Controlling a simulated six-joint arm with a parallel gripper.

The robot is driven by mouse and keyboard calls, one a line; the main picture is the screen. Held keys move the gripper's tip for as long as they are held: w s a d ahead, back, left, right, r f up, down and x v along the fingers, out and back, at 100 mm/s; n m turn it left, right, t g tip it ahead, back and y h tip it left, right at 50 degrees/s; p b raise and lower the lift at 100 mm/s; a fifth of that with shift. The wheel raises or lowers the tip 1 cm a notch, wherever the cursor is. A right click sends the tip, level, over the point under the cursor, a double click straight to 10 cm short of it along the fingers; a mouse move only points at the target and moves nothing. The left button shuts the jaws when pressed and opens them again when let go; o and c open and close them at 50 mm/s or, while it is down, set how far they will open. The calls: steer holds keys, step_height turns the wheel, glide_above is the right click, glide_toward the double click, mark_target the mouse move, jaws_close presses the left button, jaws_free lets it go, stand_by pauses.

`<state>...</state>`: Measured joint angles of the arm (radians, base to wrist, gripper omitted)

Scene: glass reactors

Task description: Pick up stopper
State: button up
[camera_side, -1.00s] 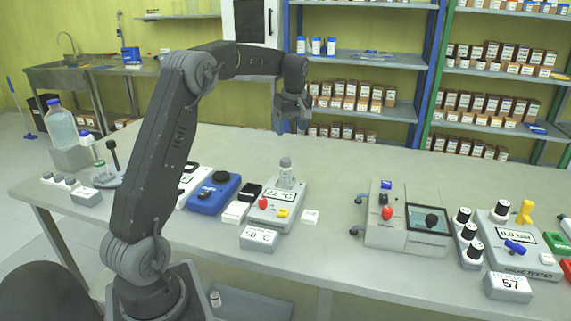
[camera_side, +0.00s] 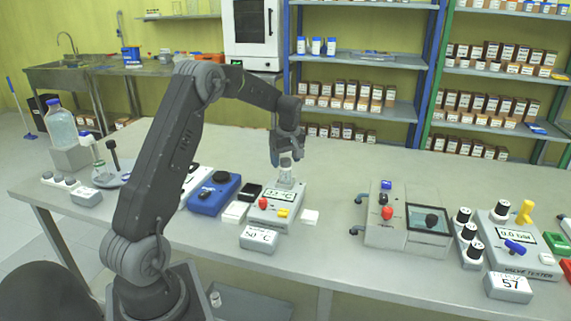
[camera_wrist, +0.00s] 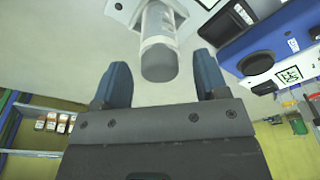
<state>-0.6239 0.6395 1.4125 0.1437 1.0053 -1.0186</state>
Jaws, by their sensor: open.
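The stopper (camera_wrist: 159,62) is a grey cap on top of a clear glass vessel (camera_wrist: 157,20) in the wrist view. The vessel stands upright on the heating device (camera_side: 268,204) in the side view, with its top close under my gripper (camera_side: 286,159). In the wrist view my gripper (camera_wrist: 164,82) is open, with one blue-grey finger on each side of the stopper and a gap to both. The fingers do not touch it. In the side view the fingers partly hide the stopper.
A blue device (camera_side: 214,194) stands left of the heating device. A grey box with a dark window (camera_side: 428,219) stands to the right. A small display block (camera_side: 259,239) lies in front. The table (camera_side: 335,180) is clear behind and to the right of the vessel.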

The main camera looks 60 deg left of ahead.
steer(key=shift+c, duration=0.4)
steer(key=c, duration=0.9)
